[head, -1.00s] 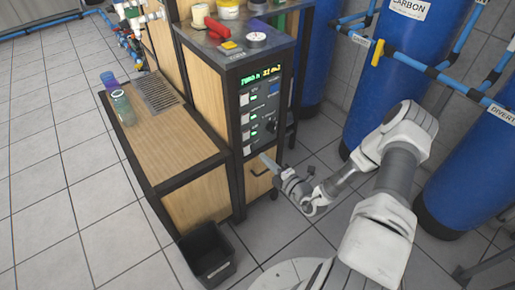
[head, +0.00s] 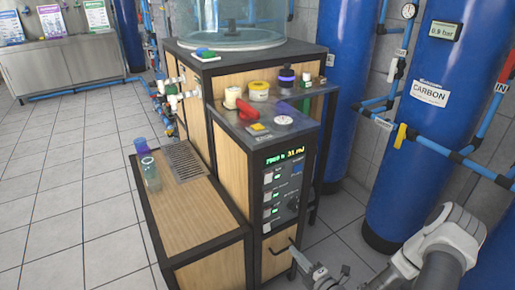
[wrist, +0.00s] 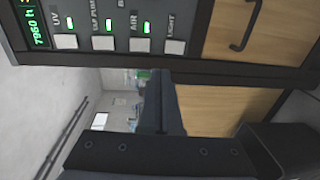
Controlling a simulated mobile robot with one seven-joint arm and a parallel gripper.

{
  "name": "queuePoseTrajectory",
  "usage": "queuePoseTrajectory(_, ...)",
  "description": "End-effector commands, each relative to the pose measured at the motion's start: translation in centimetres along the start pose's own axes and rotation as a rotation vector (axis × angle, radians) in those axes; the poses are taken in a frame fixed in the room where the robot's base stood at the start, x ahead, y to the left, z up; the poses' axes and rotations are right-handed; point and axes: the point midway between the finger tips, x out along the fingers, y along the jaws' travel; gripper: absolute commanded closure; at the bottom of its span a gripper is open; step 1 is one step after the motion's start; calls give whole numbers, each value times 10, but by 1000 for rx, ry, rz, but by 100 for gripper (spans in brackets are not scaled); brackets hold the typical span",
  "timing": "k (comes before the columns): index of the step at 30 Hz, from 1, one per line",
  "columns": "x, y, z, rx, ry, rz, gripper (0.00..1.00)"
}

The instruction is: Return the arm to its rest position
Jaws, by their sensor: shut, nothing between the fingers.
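My gripper (head: 297,258) is at the lower edge of the head view, in front of the drawer of the control cabinet (head: 281,200). My grey-and-white arm (head: 441,250) reaches in from the lower right and is partly cut off by the frame. In the wrist view my gripper's dark fingers (wrist: 162,100) are together with nothing held. The control panel (wrist: 112,37) with its lit green lamps and the drawer handle (wrist: 244,28) show beyond the fingers.
A low wooden bench (head: 193,232) with cups stands left of the cabinet. The cabinet top holds jars, a red object (head: 247,109) and a gauge. Blue tanks (head: 415,120) and pipes stand close on the right. The tiled floor (head: 75,210) at the left is clear.

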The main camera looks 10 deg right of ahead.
Motion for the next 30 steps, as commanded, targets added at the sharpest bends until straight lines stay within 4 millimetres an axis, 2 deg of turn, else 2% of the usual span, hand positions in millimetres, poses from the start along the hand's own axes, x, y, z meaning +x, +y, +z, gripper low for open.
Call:
queuePoseTrajectory(5,5,24,-7,-110,85,20,100)
queuePoseTrajectory(8,10,53,-18,-256,197,49,100)
queuePoseTrajectory(14,10,112,-54,-603,460,127,100)
queuePoseTrajectory(21,-7,167,-98,-1019,759,239,100)
queuePoseTrajectory(30,-46,217,-142,-1534,1110,409,100)
